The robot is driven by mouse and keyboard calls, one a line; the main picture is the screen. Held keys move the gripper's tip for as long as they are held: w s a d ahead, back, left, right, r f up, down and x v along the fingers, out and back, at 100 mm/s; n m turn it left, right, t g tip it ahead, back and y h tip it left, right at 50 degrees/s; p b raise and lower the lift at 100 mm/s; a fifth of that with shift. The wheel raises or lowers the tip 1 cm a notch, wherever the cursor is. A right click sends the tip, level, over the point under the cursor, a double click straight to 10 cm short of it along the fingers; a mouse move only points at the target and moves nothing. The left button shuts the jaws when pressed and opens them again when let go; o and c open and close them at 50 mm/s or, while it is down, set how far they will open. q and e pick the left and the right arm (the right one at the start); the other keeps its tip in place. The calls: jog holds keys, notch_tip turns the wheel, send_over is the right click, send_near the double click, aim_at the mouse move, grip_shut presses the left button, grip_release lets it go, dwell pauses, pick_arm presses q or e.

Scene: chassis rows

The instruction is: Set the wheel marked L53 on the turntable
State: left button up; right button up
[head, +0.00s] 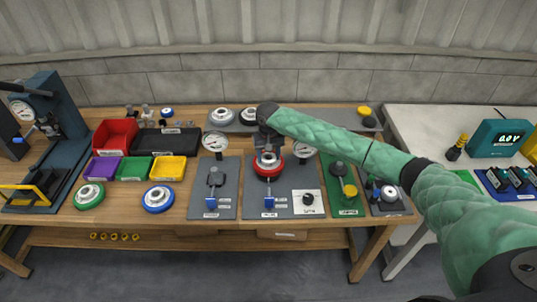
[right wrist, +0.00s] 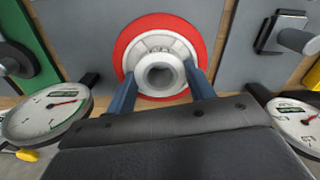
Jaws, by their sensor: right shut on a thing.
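My right gripper (head: 268,148) reaches down from above to a red-rimmed wheel (head: 268,171) with a pale metal hub. In the right wrist view the gripper (right wrist: 161,84) has its two blue fingers on either side of the hub of the wheel (right wrist: 128,40). It is shut on that hub. The wheel is over a grey station plate (head: 282,208); whether it touches the plate is hidden. A green-rimmed wheel (head: 89,196) and a blue-rimmed wheel (head: 158,199) lie at the left front. No L53 marking is readable. I cannot make out the turntable for certain. My left gripper is not in view.
Dial gauges (head: 215,141) (head: 302,150) stand near the wheel. A second grey plate (head: 225,170) with a clamp is left of it, a green plate (head: 343,180) right. Coloured bins (head: 168,168) and a press (head: 58,105) stand further left. A pale table (head: 430,125) is at right.

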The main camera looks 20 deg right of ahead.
jog(key=shift+f, duration=1.05)
jog(key=shift+f, duration=0.3)
dwell(0.3)
jog(key=o, duration=1.3)
jog(key=shift+o, duration=0.2)
jog(key=shift+f, duration=0.1)
